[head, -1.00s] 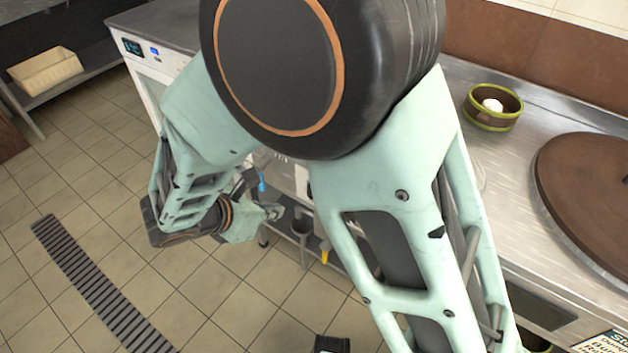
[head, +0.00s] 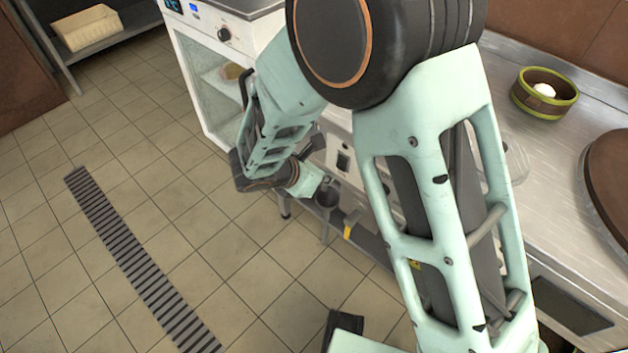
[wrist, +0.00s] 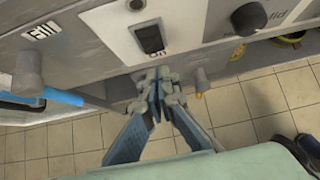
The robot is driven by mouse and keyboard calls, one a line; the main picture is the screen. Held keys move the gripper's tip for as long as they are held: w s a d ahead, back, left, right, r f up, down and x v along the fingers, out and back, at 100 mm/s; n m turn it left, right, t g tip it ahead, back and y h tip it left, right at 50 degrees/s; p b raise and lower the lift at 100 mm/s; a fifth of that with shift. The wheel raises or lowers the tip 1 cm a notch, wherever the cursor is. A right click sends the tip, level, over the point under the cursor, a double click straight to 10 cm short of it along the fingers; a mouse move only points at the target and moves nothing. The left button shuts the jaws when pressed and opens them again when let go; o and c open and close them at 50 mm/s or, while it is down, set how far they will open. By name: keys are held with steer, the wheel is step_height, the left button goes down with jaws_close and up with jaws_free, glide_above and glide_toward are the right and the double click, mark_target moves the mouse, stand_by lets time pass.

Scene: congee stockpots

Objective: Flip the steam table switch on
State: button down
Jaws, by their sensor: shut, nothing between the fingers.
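The steam table switch is a black rocker (wrist: 150,38) on a white plate on the metal front panel. It sits near the top middle of the wrist view. In the head view the dark switch (head: 343,160) shows on the counter's front, beside my arm. My gripper (wrist: 160,82) is shut and empty, its fingertips just below the switch plate in the wrist picture. I cannot tell whether they touch the panel. In the head view my gripper (head: 326,183) is small, left of and below the switch. Whether the rocker is on or off is unclear.
A black knob (wrist: 248,18) sits right of the switch, and a blue bar (wrist: 62,96) lies to the left. A white cabinet (head: 205,75) stands left of the counter. A green-rimmed bowl (head: 545,92) is on top. The tiled floor (head: 230,260) is open.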

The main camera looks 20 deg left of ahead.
mark_target(341, 166)
steer(key=shift+w+d, duration=0.25)
steer(key=shift+w, duration=0.4)
steer(key=shift+w+d, duration=0.25)
steer(key=shift+w, duration=0.4)
steer(key=shift+w+d+f+b, duration=0.15)
steer(key=shift+w+b, duration=0.15)
steer(key=shift+r+p, duration=0.7)
steer(key=shift+r, duration=0.15)
